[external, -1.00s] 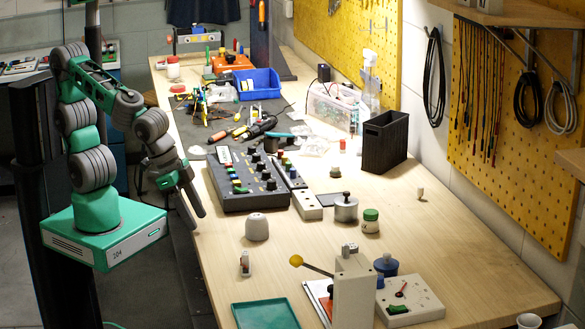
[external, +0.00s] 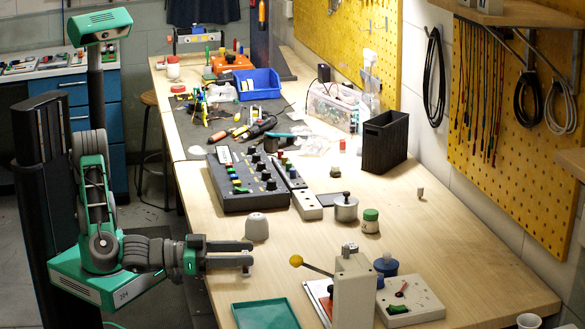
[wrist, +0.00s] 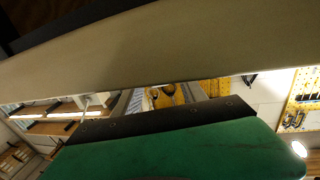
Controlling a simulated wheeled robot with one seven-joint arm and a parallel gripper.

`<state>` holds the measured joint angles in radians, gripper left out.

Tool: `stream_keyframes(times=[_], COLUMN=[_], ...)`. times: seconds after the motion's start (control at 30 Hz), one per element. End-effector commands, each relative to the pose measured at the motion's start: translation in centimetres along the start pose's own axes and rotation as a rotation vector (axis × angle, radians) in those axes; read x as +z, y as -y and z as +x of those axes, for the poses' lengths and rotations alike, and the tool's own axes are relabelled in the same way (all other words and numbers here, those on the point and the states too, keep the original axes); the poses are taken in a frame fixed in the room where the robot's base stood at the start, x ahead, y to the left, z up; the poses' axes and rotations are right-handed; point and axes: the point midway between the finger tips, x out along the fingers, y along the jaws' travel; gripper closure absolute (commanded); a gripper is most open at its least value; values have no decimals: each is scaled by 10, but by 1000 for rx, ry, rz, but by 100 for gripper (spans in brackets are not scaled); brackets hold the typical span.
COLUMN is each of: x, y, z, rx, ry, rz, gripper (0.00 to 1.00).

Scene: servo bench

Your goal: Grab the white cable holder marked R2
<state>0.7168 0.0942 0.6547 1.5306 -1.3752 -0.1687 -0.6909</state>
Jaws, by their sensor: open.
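My gripper (external: 250,253) is open, with its two grey fingers pointing right over the near left edge of the bench, just in front of a whitish rounded cup-like thing (external: 257,227). The small upright light-grey piece seen earlier on the bench there is now mostly or wholly hidden by the fingers; I cannot tell whether they touch it. No R2 mark is legible in any view, so I cannot confirm which piece is the white cable holder. The wrist view shows no clear holder, only a pale band and a green surface close up.
A green tray (external: 264,315) lies at the front of the bench. Right of it stand a grey lever press (external: 353,290) with a yellow knob and a light switch box (external: 410,302). A black control panel (external: 235,200) lies behind. The bench at right is mostly clear.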

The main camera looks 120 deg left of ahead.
Motion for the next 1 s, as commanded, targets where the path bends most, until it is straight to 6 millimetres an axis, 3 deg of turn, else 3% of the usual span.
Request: stream_keyframes(times=[0.2,0.47,1.0], x=[2,3,3], y=[1,0,0], z=[37,41,40], rx=[-3,-1,-1], ry=[2,2,3], rz=[-2,-1,-2], gripper=[51,52,96])
